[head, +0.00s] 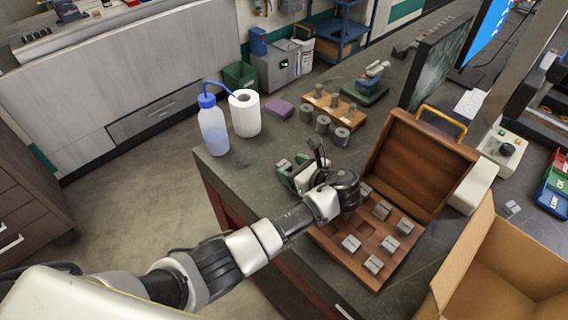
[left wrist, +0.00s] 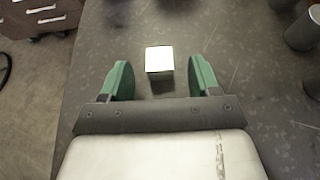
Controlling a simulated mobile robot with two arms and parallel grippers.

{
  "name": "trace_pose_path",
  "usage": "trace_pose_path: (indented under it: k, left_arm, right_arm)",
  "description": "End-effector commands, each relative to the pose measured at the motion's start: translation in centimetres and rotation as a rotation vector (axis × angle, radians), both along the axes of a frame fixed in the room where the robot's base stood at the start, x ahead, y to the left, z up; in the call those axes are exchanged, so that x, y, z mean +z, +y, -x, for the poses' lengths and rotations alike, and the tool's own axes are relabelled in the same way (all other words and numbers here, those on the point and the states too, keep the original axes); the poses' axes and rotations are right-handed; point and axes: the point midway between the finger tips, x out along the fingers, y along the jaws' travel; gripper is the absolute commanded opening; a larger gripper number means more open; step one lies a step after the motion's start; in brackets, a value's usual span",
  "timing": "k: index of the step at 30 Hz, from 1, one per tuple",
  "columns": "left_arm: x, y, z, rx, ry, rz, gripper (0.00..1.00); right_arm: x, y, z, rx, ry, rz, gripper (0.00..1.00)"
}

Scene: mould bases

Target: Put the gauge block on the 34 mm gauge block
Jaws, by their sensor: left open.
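My left gripper (head: 294,173) is open over the bench top, left of the open wooden case. In the left wrist view, its two green fingers (left wrist: 159,74) stand apart, with a small pale, square-topped gauge block (left wrist: 159,60) between and slightly beyond the fingertips, not gripped. Several grey gauge blocks sit in the wooden case (head: 330,244), among them one at the front (head: 373,265), one left of it (head: 351,243) and one on the right (head: 404,227). Their markings are too small to read, so I cannot tell which is 34 mm. My right gripper is not in view.
The case lid (head: 418,160) stands open at the back. A cardboard box (head: 505,270) is at the right. A wash bottle (head: 212,130), a paper roll (head: 245,115) and grey cylinders (head: 323,124) stand farther back. The bench's left edge is close to my gripper.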

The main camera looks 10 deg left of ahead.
Motion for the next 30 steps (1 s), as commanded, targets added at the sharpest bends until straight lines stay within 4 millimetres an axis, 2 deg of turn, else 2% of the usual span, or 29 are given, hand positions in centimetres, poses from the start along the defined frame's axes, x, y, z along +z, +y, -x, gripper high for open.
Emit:
trace_pose_path:
  k: [1, 5, 13, 25, 26, 30]
  left_arm:
    - [-0.1, 0.8, -0.3, 0.002, 0.001, -0.003, 0.62]
    - [-0.8, 1.8, -1.1, 0.001, -0.001, -0.002, 0.62]
    - [-1.0, 2.0, -1.2, -0.001, -0.003, 0.001, 0.62]
    - [-1.0, 2.0, -1.2, -0.001, -0.003, 0.001, 0.03]
    - [-0.9, 2.0, -1.3, -0.001, -0.004, 0.000, 0.00]
    - [-0.9, 2.0, -1.3, -0.001, -0.004, 0.000, 0.00]
  right_arm:
    - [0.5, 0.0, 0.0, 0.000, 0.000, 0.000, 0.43]
    - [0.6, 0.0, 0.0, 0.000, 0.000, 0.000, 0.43]
    - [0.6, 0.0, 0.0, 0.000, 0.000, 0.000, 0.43]
    - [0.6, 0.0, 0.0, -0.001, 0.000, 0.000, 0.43]
    - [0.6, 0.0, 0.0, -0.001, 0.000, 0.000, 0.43]
    - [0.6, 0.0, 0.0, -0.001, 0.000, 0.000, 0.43]
